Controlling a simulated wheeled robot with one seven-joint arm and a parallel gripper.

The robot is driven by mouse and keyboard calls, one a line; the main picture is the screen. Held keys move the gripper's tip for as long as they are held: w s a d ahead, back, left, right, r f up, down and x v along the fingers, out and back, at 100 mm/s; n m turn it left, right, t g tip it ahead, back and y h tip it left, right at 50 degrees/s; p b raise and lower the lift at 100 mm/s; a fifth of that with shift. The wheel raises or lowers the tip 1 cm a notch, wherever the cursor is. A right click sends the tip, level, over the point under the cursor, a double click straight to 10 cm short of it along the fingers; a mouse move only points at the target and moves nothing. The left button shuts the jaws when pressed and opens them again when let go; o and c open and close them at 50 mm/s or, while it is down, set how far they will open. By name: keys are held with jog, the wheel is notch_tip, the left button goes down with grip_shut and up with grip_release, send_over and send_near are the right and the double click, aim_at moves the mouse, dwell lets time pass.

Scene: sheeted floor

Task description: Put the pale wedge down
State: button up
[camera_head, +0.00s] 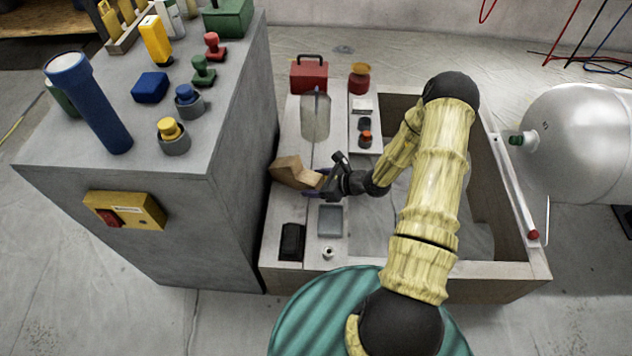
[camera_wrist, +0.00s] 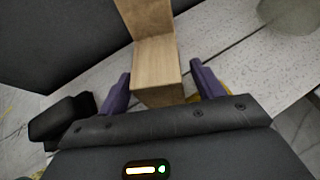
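The pale wedge (camera_head: 292,171) is a light wooden block with an angled notch. It appears to rest on the left ledge of the grey box, close beside the grey cabinet. In the wrist view the wedge (camera_wrist: 156,68) reaches from the top edge down between my two purple fingers. My gripper (camera_head: 319,184) comes at it from the right. In the wrist view my gripper (camera_wrist: 162,84) has its fingers spread on either side of the near end, with narrow gaps beside the wood. The wedge's underside is hidden.
The ledge also carries a grey translucent piece (camera_head: 316,117), a red toolbox (camera_head: 309,76), a black box (camera_head: 292,242) and a grey tray (camera_head: 330,221). The tall grey cabinet (camera_head: 225,185) closes off the left. Bare ledge (camera_head: 285,212) shows in front of the wedge.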

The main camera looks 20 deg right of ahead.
jog(key=shift+r, duration=0.45)
jog(key=p+v, duration=0.4)
jog(key=v, duration=0.8)
jog(key=shift+p, duration=0.35)
jog(key=shift+w+r, duration=0.1)
jog(key=s+a+r+n+g+h, duration=0.1)
jog(key=s+a+r+n+h, duration=0.1)
jog(key=r+n, duration=0.5)
jog(key=s+a+r+n+g+h, duration=0.2)
jog(key=s+a+r+n+h, duration=0.1)
jog(key=s+r+n, duration=0.3)
jog(key=s+a+r+n+g+h, duration=0.2)
jog(key=s+a+r+n+h, duration=0.1)
jog(key=r+n, duration=0.6)
jog(key=s+n+h, duration=0.1)
jog(key=n, duration=0.3)
jog(key=shift+r, duration=0.4)
